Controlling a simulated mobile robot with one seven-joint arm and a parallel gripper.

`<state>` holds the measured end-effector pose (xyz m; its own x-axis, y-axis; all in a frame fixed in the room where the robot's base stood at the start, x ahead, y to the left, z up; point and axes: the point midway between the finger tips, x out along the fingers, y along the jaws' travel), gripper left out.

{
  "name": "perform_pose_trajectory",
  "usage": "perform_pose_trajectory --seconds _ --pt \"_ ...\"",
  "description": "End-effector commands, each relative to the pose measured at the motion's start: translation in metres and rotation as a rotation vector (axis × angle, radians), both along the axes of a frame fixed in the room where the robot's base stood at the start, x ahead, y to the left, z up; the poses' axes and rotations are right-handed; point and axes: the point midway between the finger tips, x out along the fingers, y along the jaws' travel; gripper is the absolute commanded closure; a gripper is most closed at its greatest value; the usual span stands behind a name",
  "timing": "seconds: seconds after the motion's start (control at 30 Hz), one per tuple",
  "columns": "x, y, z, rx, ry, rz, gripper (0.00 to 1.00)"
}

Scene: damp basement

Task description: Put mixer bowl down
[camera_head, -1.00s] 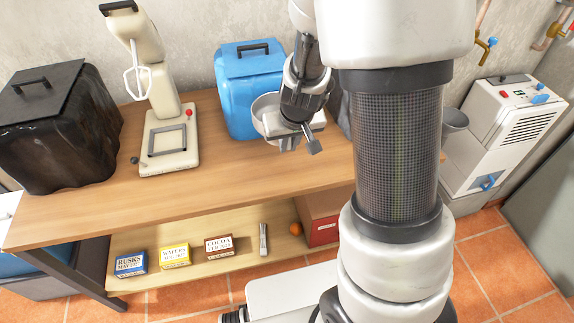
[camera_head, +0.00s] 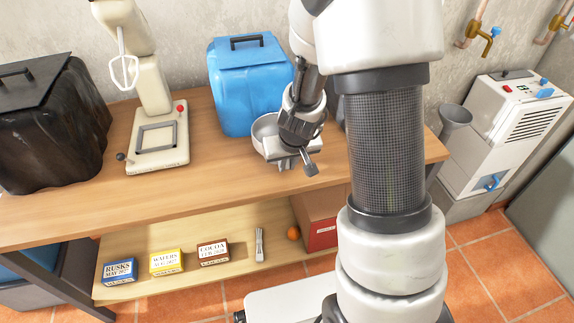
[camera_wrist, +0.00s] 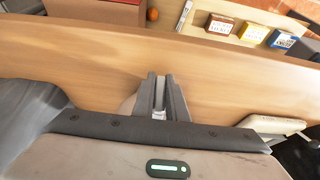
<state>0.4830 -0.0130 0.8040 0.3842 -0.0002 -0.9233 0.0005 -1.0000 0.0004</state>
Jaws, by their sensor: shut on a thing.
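The mixer bowl (camera_head: 263,134) is a pale grey metal bowl, partly hidden behind my gripper (camera_head: 284,163) in the head view. It is at the table top, just in front of the blue container; I cannot tell whether its base touches the wood. My gripper is shut on the bowl. In the wrist view, the narrow fingers (camera_wrist: 160,82) are close together, with only a pale sliver of the bowl (camera_wrist: 126,106) showing beside them.
The wooden table (camera_head: 222,185) has bare room between mixer and bowl and along its front. A blue container (camera_head: 232,95) stands behind the bowl, and a black container (camera_head: 48,130) at the left. The lower shelf holds boxes, including a yellow one (camera_head: 166,261). A white machine (camera_head: 505,125) stands right.

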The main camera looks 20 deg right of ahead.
Motion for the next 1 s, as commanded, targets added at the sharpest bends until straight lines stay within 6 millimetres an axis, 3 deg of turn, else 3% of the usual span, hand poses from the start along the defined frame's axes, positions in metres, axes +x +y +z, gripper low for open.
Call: perform_pose_trajectory --seconds 0.2,0.23,0.33,0.73,1.0 --pt "0.001 0.000 -0.003 -0.001 -0.003 -0.001 1.00" --pt "0.000 0.000 -0.003 0.000 0.000 -0.001 0.84" --pt "0.000 0.000 -0.002 0.000 0.000 0.000 0.69" --pt "-0.001 0.000 0.007 0.000 -0.001 0.001 0.69" --pt "-0.021 0.001 0.060 0.000 -0.003 0.003 0.69"
